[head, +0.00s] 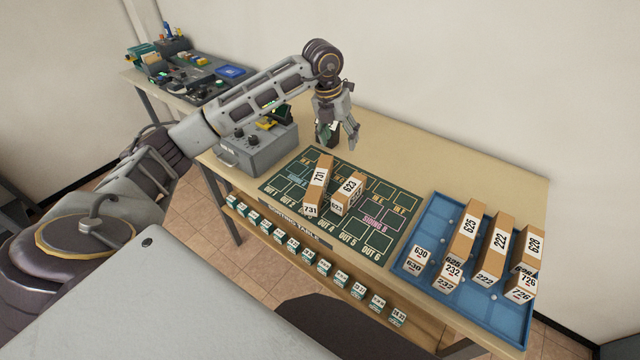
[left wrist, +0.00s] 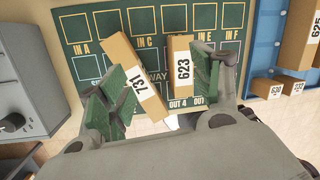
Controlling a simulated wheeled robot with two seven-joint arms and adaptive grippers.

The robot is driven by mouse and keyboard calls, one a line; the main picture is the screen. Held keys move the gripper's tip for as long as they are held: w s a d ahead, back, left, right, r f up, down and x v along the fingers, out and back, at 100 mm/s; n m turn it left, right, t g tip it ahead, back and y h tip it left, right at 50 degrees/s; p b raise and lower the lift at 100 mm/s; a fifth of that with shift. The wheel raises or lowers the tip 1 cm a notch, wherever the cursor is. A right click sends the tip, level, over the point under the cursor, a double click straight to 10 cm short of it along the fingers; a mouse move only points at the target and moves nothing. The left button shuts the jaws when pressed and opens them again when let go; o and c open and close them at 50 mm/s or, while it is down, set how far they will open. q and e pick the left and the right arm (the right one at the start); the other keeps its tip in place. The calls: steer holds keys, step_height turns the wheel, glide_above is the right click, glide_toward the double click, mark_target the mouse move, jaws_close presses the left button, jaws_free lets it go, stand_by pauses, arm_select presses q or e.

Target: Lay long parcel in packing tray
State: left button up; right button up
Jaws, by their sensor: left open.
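The long brown parcel 731 (head: 319,181) lies on the green sorting mat (head: 285,180), turned at an angle to its grid. The shorter parcel 623 (head: 349,192) lies just right of it. My left gripper (head: 340,132) is open and empty, above and behind these parcels. In the left wrist view, parcel 731 (left wrist: 133,75) and parcel 623 (left wrist: 181,70) show between the open green-padded fingers (left wrist: 157,95), apart from them. The blue tray (head: 436,215) at the right of the table holds several labelled parcels, including 625 (head: 467,232) and 222 (head: 496,247). My right gripper is not in view.
A grey control box (head: 257,150) stands left of the mat, beneath my left forearm. A row of small numbered labels (head: 322,267) runs along a lower ledge at the front. The table behind the mat (head: 420,150) is clear. A second bench (head: 190,80) with equipment stands at the back left.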

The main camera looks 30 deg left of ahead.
arm_select(q)
steer(key=s+a, duration=0.1)
steer(key=s+a+n+g+y, duration=0.1)
steer(key=s+a+n+g, duration=0.1)
steer(key=s, duration=0.1)
steer(key=shift+a+f+y, duration=0.1)
steer(key=shift+f+y, duration=0.15)
steer(key=shift+y, duration=0.05)
steer(key=shift+f, duration=0.1)
glide_above(321, 176)
step_height(321, 176, down, 7)
steer(key=shift+f, duration=0.1)
steer(key=shift+f+p, duration=0.3)
steer(key=shift+f, duration=0.35)
steer(key=shift+f, duration=0.1)
